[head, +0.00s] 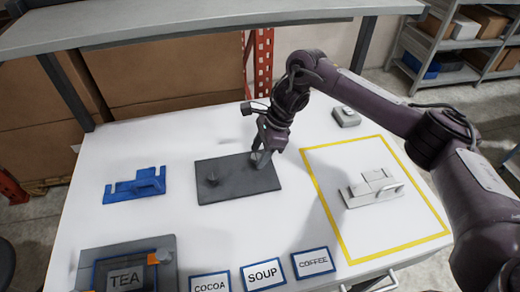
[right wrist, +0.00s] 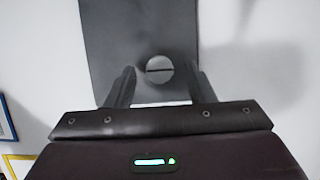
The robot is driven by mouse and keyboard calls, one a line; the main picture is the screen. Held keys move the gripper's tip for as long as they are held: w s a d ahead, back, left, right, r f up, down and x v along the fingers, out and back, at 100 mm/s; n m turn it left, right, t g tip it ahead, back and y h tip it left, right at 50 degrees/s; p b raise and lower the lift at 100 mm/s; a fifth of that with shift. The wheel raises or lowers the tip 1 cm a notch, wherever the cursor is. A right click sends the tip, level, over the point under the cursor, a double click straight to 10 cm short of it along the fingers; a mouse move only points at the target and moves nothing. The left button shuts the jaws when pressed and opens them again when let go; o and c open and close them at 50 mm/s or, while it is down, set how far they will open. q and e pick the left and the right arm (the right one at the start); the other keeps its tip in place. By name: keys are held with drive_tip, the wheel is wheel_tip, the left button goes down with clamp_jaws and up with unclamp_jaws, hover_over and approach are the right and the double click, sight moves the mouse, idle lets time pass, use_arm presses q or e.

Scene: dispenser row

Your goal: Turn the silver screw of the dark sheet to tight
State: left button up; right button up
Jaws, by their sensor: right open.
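The dark sheet (head: 237,187) lies flat on the white table in the head view; it also fills the upper middle of the right wrist view (right wrist: 113,40). The silver screw (right wrist: 159,66) is a round head with a dark slot running straight across the picture, near the sheet's close edge. My right gripper (head: 260,160) points down over the right part of the sheet. Its fingers are apart (right wrist: 161,80), one on each side of the screw head, without visible contact. In the head view the gripper mostly hides the screw. My left gripper is not in view.
A blue fixture (head: 136,188) is to the left, a pale latch (head: 373,191) inside a yellow outline to the right. TEA, COCOA, SOUP and COFFEE labels line the front. A shelf (head: 190,28) overhangs the back.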

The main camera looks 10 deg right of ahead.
drive_tip(key=shift+c, duration=0.2)
drive_tip(key=c, duration=1)
